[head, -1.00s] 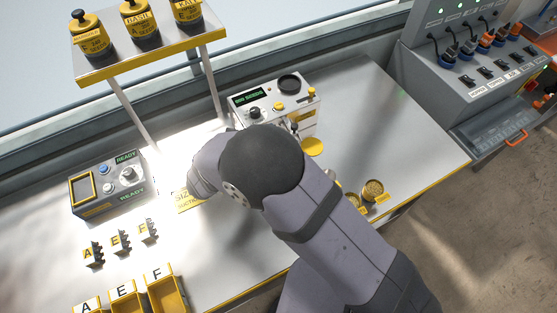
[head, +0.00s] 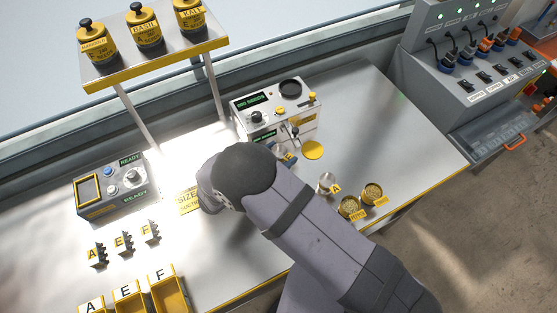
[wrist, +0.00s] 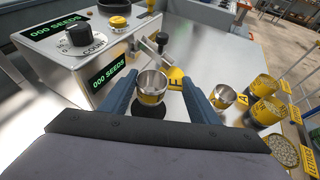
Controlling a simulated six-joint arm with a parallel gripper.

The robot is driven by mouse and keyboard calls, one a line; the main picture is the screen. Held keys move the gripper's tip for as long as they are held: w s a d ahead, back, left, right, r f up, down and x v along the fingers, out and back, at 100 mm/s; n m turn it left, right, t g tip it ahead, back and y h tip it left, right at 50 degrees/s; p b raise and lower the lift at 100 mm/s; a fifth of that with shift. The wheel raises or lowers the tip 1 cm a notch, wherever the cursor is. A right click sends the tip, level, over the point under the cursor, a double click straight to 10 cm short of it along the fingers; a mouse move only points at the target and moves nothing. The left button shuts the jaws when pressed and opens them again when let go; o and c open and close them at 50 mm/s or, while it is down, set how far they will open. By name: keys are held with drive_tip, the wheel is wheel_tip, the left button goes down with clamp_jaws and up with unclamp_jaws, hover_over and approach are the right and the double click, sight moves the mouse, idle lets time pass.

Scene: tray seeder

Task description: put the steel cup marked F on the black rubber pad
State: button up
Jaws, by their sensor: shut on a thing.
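A steel cup (wrist: 152,84) with a yellow band and a yellow letter tag stands upright between the two blue fingers of my gripper (wrist: 160,80) in the wrist view. My gripper is shut on this cup. The tag (wrist: 176,77) looks like F, but a finger partly covers it. The black round pad (wrist: 150,111) shows on the bench just below the cup; I cannot tell whether the cup touches it. In the head view my arm mostly hides the gripper and cup; only a blue fingertip and tag show beside the seed counter.
A second steel cup tagged A (wrist: 223,97) stands close to the right finger; it also shows in the head view (head: 326,182). Seed-filled cups (head: 372,192) stand further right. The seed counter (head: 275,107) with its levers stands close behind the gripper.

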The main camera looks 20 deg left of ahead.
drive_tip(key=shift+f+p, duration=0.45)
drive_tip(key=shift+f, duration=1.35)
drive_tip(key=shift+f, duration=0.25)
drive_tip(key=o, duration=1.1)
drive_tip(key=shift+r, duration=0.1)
drive_tip(key=shift+c, duration=0.2)
drive_tip(key=shift+r, duration=0.2)
drive_tip(key=shift+s+a, duration=0.15)
drive_tip(key=b+v, duration=0.5)
drive_tip(key=v, duration=0.6)
drive_tip(key=shift+s+r, duration=0.2)
